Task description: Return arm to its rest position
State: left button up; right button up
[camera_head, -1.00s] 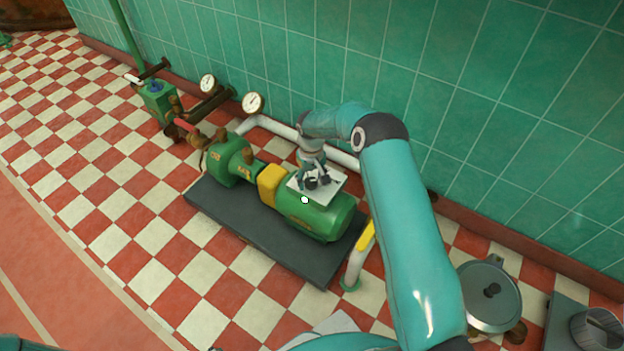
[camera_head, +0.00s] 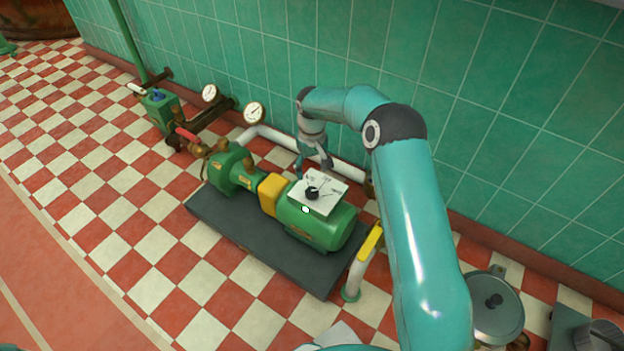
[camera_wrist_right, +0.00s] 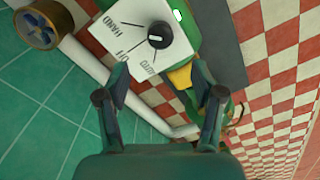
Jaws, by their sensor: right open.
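My right gripper (camera_head: 318,166) is open and empty in the head view, above and behind the white switch plate (camera_head: 331,185) on the green pump motor (camera_head: 318,224). A black rotary knob (camera_head: 312,192) sits on the plate; the fingers are apart from it. In the right wrist view, the open fingers (camera_wrist_right: 162,82) spread at either side below the knob (camera_wrist_right: 160,36). The plate (camera_wrist_right: 118,30) there carries the words HAND, OFF and AUTO. The knob's exact setting is hard to read. My left gripper is not in view.
A green tiled wall (camera_head: 480,120) rises close behind the gripper. A white pipe (camera_head: 283,140) with two gauges runs along it. The pump stands on a dark base (camera_head: 240,238). A lidded pot (camera_head: 494,308) is at the lower right. The chequered floor at left is clear.

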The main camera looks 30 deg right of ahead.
jog(key=shift+r, duration=0.95)
jog(key=shift+a, duration=0.1)
jog(key=s+a+f+n+g+y, duration=0.2)
jog(key=s+a+f+g+y, duration=0.1)
jog(key=s+a+f, duration=1.1)
jog(key=s+a+f+m+t+y, duration=0.1)
jog(key=s+a, duration=0.4)
jog(key=s, duration=0.4)
jog(key=s+a+f+m+t, duration=0.1)
jog(key=s+a, duration=0.4)
jog(key=s, duration=0.3)
notch_tip(320, 180, up, 37)
jog(key=w+t+p, duration=0.1)
jog(key=w+p, duration=0.1)
jog(key=p, duration=3.5)
jog(key=shift+w+d+t, duration=0.25)
jog(key=shift+w+t, duration=0.05)
jog(key=shift+w, duration=0.05)
